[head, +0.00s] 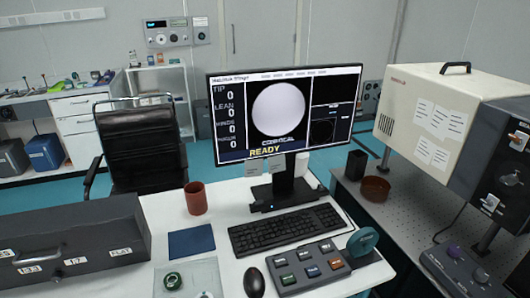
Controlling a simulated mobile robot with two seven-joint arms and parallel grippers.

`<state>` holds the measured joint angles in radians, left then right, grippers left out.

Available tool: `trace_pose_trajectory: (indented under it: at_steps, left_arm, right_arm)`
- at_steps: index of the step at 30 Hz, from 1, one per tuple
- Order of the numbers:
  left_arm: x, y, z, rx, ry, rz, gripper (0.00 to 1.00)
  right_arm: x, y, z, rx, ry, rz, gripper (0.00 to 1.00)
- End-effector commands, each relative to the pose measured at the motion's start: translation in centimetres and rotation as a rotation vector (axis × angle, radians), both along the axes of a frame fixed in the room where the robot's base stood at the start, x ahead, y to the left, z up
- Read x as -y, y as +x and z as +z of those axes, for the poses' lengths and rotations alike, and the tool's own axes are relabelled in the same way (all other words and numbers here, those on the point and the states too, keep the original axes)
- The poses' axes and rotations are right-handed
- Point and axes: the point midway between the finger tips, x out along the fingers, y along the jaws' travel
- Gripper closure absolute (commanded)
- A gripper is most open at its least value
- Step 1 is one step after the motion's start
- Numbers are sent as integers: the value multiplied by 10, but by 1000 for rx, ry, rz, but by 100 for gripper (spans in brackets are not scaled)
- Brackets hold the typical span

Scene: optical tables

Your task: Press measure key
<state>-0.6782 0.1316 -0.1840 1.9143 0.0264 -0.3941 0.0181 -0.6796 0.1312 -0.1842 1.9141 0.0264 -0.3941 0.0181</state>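Neither of my grippers is in view.
A black keyboard (287,229), a mouse (254,282), a teal round object (362,241) and a brown cup (196,198) surround the key box. A dark case (72,240) stands at left. A cream instrument (430,115) and a control box (462,274) are at right.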

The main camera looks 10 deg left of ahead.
Motion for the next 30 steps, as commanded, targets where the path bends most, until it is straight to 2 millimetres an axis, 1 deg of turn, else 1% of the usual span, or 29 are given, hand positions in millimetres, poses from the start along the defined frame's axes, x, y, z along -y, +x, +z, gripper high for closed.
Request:
trace_pose_trajectory:
  at_steps: [1, 6, 8, 30]
  left_arm:
    - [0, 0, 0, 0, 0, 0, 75]
    - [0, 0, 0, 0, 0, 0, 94]
    - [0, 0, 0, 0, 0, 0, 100]
    - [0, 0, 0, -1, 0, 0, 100]
  right_arm:
    - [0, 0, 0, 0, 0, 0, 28]
    - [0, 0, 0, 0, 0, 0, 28]
    - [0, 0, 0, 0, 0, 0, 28]
    - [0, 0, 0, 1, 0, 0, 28]
